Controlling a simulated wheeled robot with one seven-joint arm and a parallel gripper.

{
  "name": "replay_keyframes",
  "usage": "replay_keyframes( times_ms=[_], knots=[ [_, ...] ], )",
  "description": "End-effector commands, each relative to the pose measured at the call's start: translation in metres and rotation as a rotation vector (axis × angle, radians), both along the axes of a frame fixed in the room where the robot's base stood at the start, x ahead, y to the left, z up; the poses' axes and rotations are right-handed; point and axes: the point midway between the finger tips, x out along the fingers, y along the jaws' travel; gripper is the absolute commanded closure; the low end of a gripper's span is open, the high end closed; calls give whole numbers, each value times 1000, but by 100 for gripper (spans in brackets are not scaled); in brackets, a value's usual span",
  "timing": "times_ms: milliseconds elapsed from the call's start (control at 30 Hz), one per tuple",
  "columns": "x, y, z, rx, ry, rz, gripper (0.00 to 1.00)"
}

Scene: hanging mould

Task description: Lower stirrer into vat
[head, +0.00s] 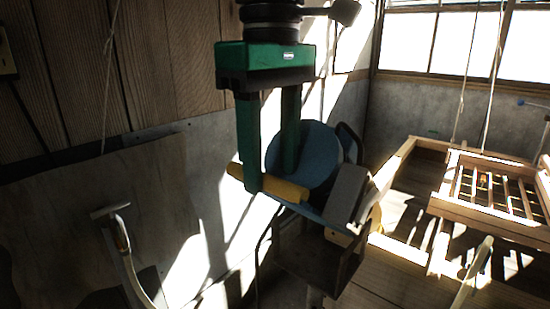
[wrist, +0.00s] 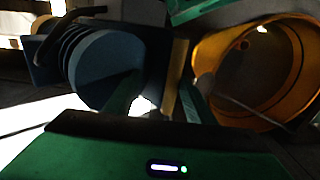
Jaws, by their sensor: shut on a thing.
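My gripper (head: 272,188) is shut on a yellow bar (head: 285,190), which runs between its two green fingers. The bar seems to belong to the stirrer, a blue unit with a round disc (head: 317,143) and a grey block (head: 347,190). In the wrist view, the stirrer's ribbed blue body (wrist: 105,67) is at the left. The stirrer's lower end is not clearly visible. In the wrist view, an orange round hollow part (wrist: 207,55) is at the right; I cannot tell what it belongs to.
A wooden slatted mould (head: 480,213) hangs on cords at the right, over the wooden frame. A dark stand (head: 305,262) is below the stirrer. A pale curved handle (head: 128,250) stands at the lower left. A plank wall is behind at left.

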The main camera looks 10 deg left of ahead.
Motion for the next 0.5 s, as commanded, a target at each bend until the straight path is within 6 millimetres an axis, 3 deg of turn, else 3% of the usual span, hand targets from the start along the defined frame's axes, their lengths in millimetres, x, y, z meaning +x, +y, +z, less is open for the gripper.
replay_keyframes(
  times_ms=[500],
  knots=[
    [-4, -2, 3, 2, -5, -8, 65]
  ],
)
